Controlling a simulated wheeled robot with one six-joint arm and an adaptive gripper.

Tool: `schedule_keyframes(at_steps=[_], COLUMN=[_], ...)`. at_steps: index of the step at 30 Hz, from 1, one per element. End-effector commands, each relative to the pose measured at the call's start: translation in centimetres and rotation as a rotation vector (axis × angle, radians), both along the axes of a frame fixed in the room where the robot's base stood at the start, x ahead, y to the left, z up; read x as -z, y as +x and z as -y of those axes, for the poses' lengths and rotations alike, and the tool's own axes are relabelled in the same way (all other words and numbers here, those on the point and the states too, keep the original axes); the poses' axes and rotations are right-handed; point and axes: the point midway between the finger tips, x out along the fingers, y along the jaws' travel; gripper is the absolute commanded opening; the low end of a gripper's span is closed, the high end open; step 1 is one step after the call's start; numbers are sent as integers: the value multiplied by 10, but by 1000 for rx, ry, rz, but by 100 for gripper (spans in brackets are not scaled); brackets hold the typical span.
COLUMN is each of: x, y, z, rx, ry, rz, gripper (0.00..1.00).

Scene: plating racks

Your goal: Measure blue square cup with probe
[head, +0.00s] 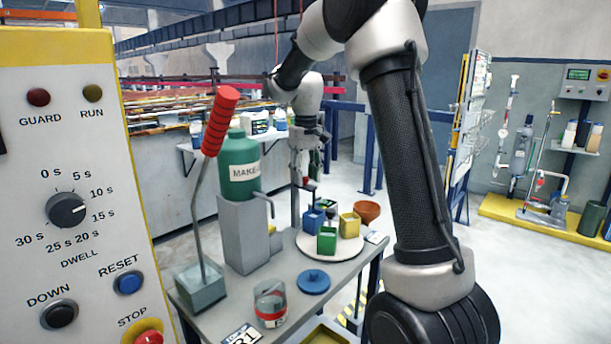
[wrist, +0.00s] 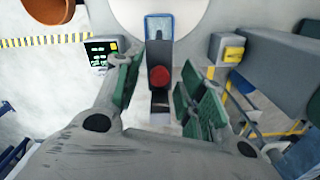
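The blue square cup (head: 313,221) stands on a round white tray (head: 316,251) on the grey table. In the wrist view a blue-rimmed piece (wrist: 160,17), apparently this cup, overlaps the tray's edge. The red-topped dark probe (wrist: 160,77) is between my gripper's fingers. My gripper (wrist: 160,95) has its green-padded fingers spread, with gaps on both sides of the probe. In the head view my gripper (head: 306,165) is above the table behind the cup, with a red top just beneath it. The probe's lower end is hidden.
A green cup (head: 327,241) and a yellow cup (head: 349,226) share the tray. A brown bowl (head: 368,210) is behind right. A grey stand (head: 240,236) bears a green jug (head: 238,172) at left. A display box (wrist: 100,52) is left of the probe. A glass jar (head: 270,304) stands in front.

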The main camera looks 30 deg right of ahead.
Motion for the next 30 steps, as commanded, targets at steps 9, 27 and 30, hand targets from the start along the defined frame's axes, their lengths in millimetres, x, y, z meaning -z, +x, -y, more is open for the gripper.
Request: schedule_keyframes(at_steps=[9,27,30], x=[-10,-116,-120], y=[1,0,0], z=[0,0,0], rx=[0,0,0], ry=[0,0,0], rz=[3,1,0], gripper=[40,40,40])
